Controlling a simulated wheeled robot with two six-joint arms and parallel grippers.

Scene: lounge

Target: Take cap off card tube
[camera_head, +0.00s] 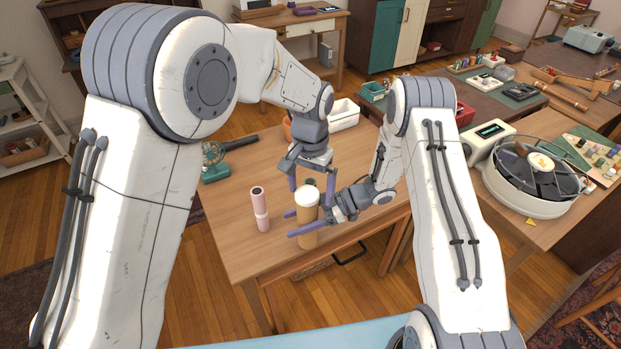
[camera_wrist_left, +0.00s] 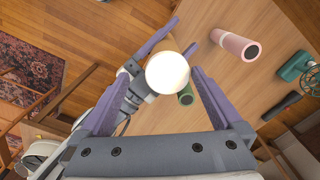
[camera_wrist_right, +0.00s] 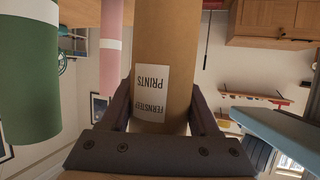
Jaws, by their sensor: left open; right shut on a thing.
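The brown card tube (camera_head: 308,234) stands upright on the wooden table, with a white cap (camera_head: 306,194) on its top end. My right gripper (camera_head: 291,224) is shut on the tube's side below the cap. In the right wrist view the tube (camera_wrist_right: 165,40) shows a white label reading "Fernsteep Prints", between the fingers. My left gripper (camera_head: 311,186) is open, pointing down above the tube. In the left wrist view the cap (camera_wrist_left: 167,73) appears between the spread left fingers (camera_wrist_left: 163,73); I cannot tell whether they touch it.
A pink tube (camera_head: 260,209) stands left of the card tube. A green tube (camera_wrist_left: 186,95) stands close behind it. A green fan-like thing (camera_head: 214,160) lies at the table's back left. A white tray (camera_head: 343,114) is at the back. A turntable (camera_head: 527,176) stands on the right-hand table.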

